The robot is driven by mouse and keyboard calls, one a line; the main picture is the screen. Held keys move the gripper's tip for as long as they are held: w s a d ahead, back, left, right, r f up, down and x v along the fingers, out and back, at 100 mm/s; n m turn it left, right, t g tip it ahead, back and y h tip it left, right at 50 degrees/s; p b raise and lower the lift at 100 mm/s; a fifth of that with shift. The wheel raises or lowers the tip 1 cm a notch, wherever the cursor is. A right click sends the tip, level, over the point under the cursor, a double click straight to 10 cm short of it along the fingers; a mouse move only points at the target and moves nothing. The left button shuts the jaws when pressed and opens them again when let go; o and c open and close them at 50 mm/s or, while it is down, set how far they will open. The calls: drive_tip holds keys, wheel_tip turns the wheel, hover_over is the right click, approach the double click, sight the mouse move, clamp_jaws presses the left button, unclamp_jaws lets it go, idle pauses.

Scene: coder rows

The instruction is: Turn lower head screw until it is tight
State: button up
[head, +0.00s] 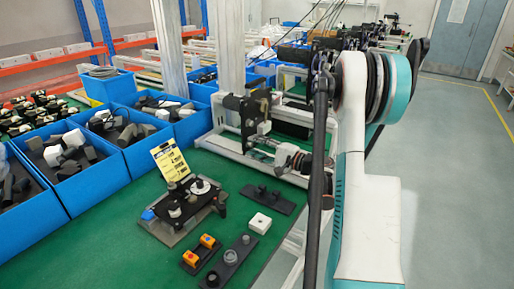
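A coder machine with a white frame (222,148) stands at the back edge of the green bench. It carries a black head unit (247,112) and a horizontal shaft with round rollers (290,156) to the right. A screw on the head is too small to make out, so I cannot tell how tight it is. My white and teal arm rises at the right and covers part of the machine's right side. I cannot make out my gripper in this view.
Blue bins (86,181) with black and white parts line the left. On the green bench (108,246) lie a metal fixture (168,230) with a yellow card (169,160), a white block (259,223), orange-topped parts (201,250) and dark plates (267,199). The grey floor (450,190) at right is clear.

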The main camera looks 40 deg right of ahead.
drive_tip(key=shift+s, duration=0.1)
drive_tip(key=v, duration=1.1)
drive_tip(key=shift+s, duration=0.4)
drive_tip(key=shift+d+r, duration=0.1)
drive_tip(key=shift+d, duration=0.05)
